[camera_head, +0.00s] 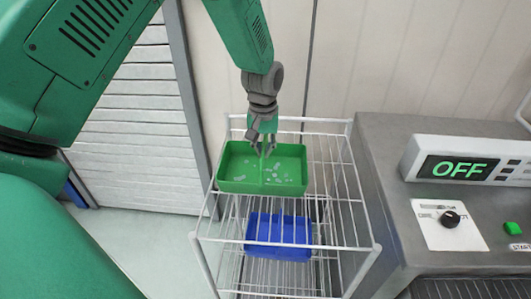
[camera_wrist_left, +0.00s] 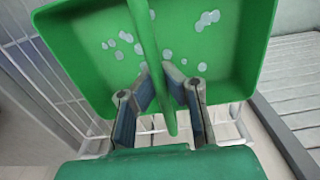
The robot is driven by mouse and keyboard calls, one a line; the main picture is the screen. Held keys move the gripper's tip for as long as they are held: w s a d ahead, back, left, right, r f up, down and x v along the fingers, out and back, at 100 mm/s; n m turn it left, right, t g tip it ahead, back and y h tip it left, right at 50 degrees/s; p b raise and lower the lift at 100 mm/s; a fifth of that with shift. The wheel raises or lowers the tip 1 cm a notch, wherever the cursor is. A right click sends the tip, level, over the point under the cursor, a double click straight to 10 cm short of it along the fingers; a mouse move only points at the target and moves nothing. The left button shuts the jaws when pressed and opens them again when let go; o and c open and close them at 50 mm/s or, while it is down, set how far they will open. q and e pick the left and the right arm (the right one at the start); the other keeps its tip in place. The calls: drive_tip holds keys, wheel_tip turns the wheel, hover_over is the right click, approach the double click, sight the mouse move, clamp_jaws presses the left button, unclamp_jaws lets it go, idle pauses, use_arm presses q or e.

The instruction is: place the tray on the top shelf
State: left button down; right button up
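The green tray (camera_head: 238,182) has two compartments with pale pieces in them and a divider down the middle. It is over the left part of the white wire rack's top shelf (camera_head: 330,183) and looks about level; I cannot tell whether it touches the wires. My left gripper (camera_head: 264,150) comes down from above at the tray's middle. In the left wrist view its fingers (camera_wrist_left: 158,72) close in on both sides of the divider of the green tray (camera_wrist_left: 225,45). My right gripper is not in view.
A blue tray (camera_head: 278,236) sits on a lower level of the rack. A grey machine (camera_head: 375,150) with an "OFF" display (camera_head: 459,168) stands close to the rack's right. A slatted shutter (camera_head: 140,130) is at the left. The top shelf's right part is bare.

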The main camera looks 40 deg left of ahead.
use_arm(q)
drive_tip(key=shift+w+a+f, duration=0.1)
drive_tip(key=shift+f, duration=0.6)
drive_tip(key=shift+d, duration=0.55)
drive_tip(key=c, duration=1.7)
unclamp_jaws()
drive_tip(key=shift+d, duration=0.15)
drive_tip(key=shift+a, duration=0.4)
drive_tip(key=shift+a+r, duration=0.1)
wheel_tip(320, 180, up, 12)
drive_tip(key=shift+b, duration=0.5)
drive_tip(key=shift+a, duration=0.1)
